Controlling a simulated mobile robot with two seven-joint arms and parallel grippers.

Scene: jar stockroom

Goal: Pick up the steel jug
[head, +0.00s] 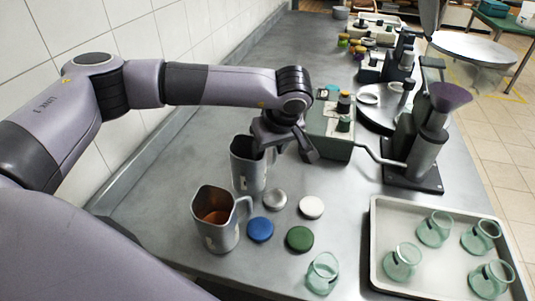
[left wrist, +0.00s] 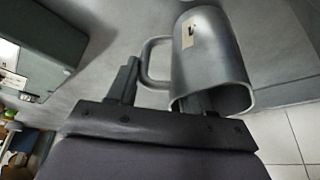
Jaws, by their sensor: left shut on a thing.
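A grey steel jug (head: 246,170) stands on the steel counter, near the tiled wall. It also shows in the left wrist view (left wrist: 208,48), with a small label on its side and a loop handle (left wrist: 152,62). My left gripper (head: 288,148) is at its rim on the handle side, shut on the jug. In the left wrist view one finger is at the jug's mouth and the other is beyond the handle. The exact contact is hard to see. A second metal jug (head: 213,231), brown inside, stands just in front. My right gripper is out of view.
Blue (head: 260,229), green (head: 299,239), grey and white lids lie right of the jugs, beside a glass jar (head: 322,273). A tray (head: 374,262) holds several glass jars. A green-grey control box (head: 330,145) and a funnel machine (head: 427,140) stand behind.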

